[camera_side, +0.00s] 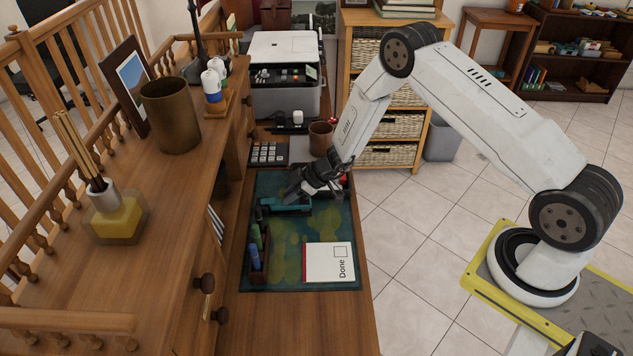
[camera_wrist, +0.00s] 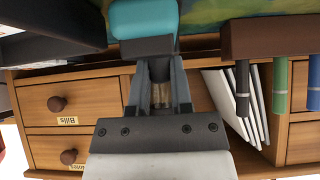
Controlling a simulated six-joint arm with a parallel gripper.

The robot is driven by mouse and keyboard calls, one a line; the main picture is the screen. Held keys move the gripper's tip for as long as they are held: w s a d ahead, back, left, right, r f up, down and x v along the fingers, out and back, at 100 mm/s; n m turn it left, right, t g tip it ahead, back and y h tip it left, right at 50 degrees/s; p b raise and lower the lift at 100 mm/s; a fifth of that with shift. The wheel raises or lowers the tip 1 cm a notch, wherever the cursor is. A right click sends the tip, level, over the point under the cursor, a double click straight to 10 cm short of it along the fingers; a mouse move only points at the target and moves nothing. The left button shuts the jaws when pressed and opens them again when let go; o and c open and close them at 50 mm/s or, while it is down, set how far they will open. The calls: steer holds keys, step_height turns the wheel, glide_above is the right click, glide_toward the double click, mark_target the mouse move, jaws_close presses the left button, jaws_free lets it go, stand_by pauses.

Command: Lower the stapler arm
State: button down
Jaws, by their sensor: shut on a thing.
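The teal stapler (camera_side: 285,208) lies on the patterned desk mat (camera_side: 300,230) in the side view. In the wrist view its teal body (camera_wrist: 145,17) and a dark end part show at the top, at the fingertips. My gripper (camera_side: 301,192) is at the stapler's right part in the side view. In the wrist view my gripper (camera_wrist: 158,62) points at the dark end, with its fingers close together, shut on the stapler. The fingers hide part of the stapler, and I cannot tell the angle of its arm.
A pen holder (camera_side: 259,262) with markers and a "Done" notepad (camera_side: 329,262) lie on the mat. A brown cup (camera_side: 320,138), calculator (camera_side: 268,153) and printer (camera_side: 285,75) stand behind. The wooden hutch (camera_side: 180,220) rises close on the left.

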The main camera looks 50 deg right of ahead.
steer(key=shift+f, duration=0.2)
stand_by(0.3)
steer(key=c, duration=0.5)
jaws_free()
steer(key=shift+s+d+r, duration=0.1)
steer(key=shift+s, duration=0.05)
steer(key=shift+v, duration=3.75)
